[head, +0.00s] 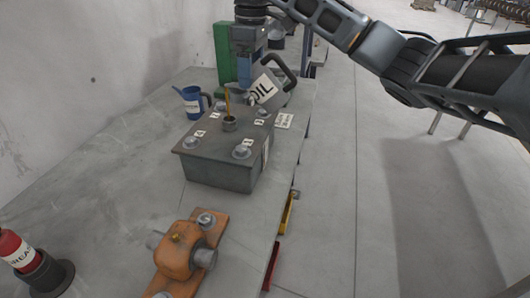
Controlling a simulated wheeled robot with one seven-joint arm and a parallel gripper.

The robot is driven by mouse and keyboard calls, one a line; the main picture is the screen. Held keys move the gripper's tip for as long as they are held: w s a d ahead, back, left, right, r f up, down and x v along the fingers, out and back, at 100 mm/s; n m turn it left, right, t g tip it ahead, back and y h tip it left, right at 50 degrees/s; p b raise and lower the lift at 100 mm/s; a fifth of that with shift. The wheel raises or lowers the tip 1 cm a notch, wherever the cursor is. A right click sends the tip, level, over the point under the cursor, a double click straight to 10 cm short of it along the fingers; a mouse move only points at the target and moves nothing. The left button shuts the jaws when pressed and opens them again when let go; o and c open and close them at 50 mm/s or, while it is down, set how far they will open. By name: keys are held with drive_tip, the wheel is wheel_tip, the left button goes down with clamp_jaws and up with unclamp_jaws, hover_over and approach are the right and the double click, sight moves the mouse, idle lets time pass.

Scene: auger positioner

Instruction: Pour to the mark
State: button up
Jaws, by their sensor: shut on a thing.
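A grey jug (275,97) labelled OIL is tilted to the left above the far right part of a dark grey box (215,172). My gripper (250,78) is at the jug's upper left, shut on it; its fingertips are partly hidden. A short round filler neck (229,125) stands on the box lid. A thin amber streak (227,102) rises upright from the neck; I cannot tell whether it is flowing oil or a solid stick. No level mark can be made out.
Bolts with small white tags surround the neck. A blue can (191,103) and green block (222,55) stand behind. An orange bearing housing (180,255) and a red grease container (17,250) are nearer. The bench's right edge borders open floor.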

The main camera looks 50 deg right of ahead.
drive_tip(key=shift+w+r+g, duration=0.15)
drive_tip(key=shift+g, duration=0.15)
drive_tip(key=shift+w+a+r+g+h, duration=0.2)
drive_tip(key=shift+w+r+g+h, duration=0.2)
drive_tip(key=shift+g, duration=0.2)
idle(2.2)
idle(0.4)
drive_tip(key=shift+s+d+f+t+y+b, duration=0.15)
drive_tip(key=shift+s+f+t+y+b, duration=0.15)
drive_tip(key=shift+s+f+t+b, duration=0.35)
drive_tip(key=shift+f+t, duration=0.25)
drive_tip(key=shift+t, duration=0.1)
drive_tip(key=shift+d+r+t+b, duration=0.1)
drive_tip(key=shift+t+b, duration=0.2)
